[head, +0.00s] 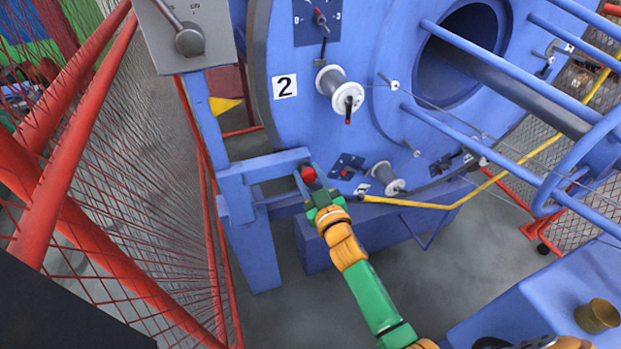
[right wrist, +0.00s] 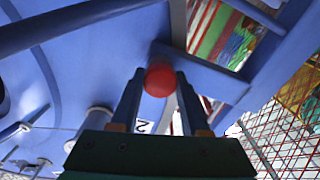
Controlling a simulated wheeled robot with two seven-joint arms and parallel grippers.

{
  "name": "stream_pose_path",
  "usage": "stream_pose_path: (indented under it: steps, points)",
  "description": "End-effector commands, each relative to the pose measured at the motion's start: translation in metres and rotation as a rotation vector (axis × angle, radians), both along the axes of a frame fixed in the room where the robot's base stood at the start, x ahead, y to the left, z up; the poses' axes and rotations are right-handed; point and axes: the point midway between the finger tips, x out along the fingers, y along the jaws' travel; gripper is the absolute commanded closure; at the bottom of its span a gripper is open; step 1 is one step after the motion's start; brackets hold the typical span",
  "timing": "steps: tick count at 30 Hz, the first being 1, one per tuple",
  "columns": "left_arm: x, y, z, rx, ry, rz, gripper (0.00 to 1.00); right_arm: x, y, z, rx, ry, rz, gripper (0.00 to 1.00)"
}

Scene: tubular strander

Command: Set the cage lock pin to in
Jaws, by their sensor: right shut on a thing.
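The cage lock pin shows as a red ball knob (head: 309,174) at the end of a blue bracket, beside the lower edge of the big blue cage disc (head: 300,130). My right gripper (head: 316,188) reaches up to it from below and is shut on it. In the right wrist view the red knob (right wrist: 159,79) sits between the tips of the two fingers (right wrist: 159,92). The pin's shaft is hidden, so I cannot tell how deep it sits. My left gripper is not in view.
A blue frame post (head: 240,215) stands left of the knob, with a grey switch box (head: 186,38) above. A red mesh fence (head: 75,145) runs along the left. White bobbins (head: 340,88), blue bars and a yellow rod (head: 430,205) lie to the right. Grey floor below is open.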

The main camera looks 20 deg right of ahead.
Motion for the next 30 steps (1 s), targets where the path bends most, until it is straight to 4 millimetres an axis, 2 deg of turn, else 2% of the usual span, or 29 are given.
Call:
stream_pose_path:
  steps: [2, 3, 6, 16, 25, 30]
  points:
    - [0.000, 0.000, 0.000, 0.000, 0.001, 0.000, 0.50, 0.000, 0.000, 0.002, -0.001, -0.005, 0.000, 1.00]
    - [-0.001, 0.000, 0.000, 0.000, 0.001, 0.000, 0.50, 0.000, 0.000, 0.003, -0.001, -0.006, 0.001, 0.49]
    - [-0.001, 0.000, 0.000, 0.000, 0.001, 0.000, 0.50, 0.000, 0.000, 0.002, -0.001, -0.005, 0.000, 0.24]
    - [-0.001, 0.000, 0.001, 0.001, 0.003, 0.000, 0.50, -0.003, 0.000, 0.001, -0.001, -0.003, 0.001, 0.24]
    - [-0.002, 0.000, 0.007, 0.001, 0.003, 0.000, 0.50, -0.056, -0.002, 0.001, 0.000, -0.002, 0.001, 0.24]
    - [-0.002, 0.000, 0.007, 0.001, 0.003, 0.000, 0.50, -0.070, -0.002, 0.001, -0.001, -0.003, 0.001, 0.24]
